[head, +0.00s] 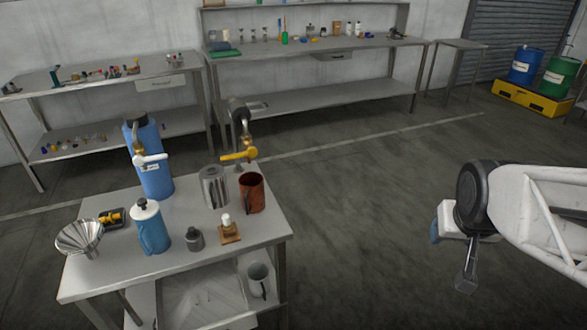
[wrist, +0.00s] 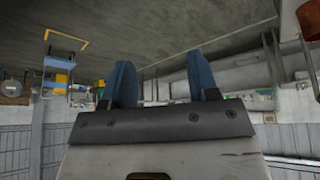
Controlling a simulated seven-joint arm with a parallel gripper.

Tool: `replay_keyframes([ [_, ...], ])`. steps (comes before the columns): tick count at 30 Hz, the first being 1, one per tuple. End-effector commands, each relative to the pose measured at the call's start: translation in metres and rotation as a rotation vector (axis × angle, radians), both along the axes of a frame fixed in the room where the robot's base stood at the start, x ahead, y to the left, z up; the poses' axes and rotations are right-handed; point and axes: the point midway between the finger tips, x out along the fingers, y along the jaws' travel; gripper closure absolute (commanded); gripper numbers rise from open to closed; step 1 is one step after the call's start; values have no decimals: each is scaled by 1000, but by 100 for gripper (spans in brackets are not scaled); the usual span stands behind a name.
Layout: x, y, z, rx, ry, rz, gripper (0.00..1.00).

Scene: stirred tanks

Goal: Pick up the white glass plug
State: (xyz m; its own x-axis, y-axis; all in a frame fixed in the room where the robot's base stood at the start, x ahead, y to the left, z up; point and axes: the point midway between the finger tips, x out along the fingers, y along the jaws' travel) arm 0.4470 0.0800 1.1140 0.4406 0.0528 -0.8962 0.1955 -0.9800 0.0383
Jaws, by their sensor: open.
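A small white knob-like piece (head: 226,220), which looks like the white glass plug, stands on a small brown wooden block (head: 230,234) near the front right of the metal table. It is too small to make out in detail. My gripper (wrist: 159,68) is open, with its two blue fingers apart and nothing between them in the wrist view. In the head view my gripper is at the far right, over the floor, well away from the table; one blue finger (head: 435,231) shows there. I cannot make out the plug in the wrist view.
Around the plug stand a rust-brown mug (head: 252,194), a steel beaker (head: 213,187), a small grey bottle (head: 195,239) and a blue bottle (head: 151,231). A metal funnel (head: 79,238) and yellow-handled taps (head: 239,155) are on the same table (head: 105,272). Floor (head: 365,230) between table and arm is clear.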

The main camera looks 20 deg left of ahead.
Motion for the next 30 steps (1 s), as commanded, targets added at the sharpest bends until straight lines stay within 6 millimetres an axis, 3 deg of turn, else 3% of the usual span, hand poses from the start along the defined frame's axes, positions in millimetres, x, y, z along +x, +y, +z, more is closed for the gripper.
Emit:
replay_keyframes([
  [6,48,60,-20,16,-96,114,46],
  [15,95,155,-52,66,-228,272,46],
  [23,114,247,-86,131,-334,413,46],
  [30,112,335,-123,213,-422,543,46],
])
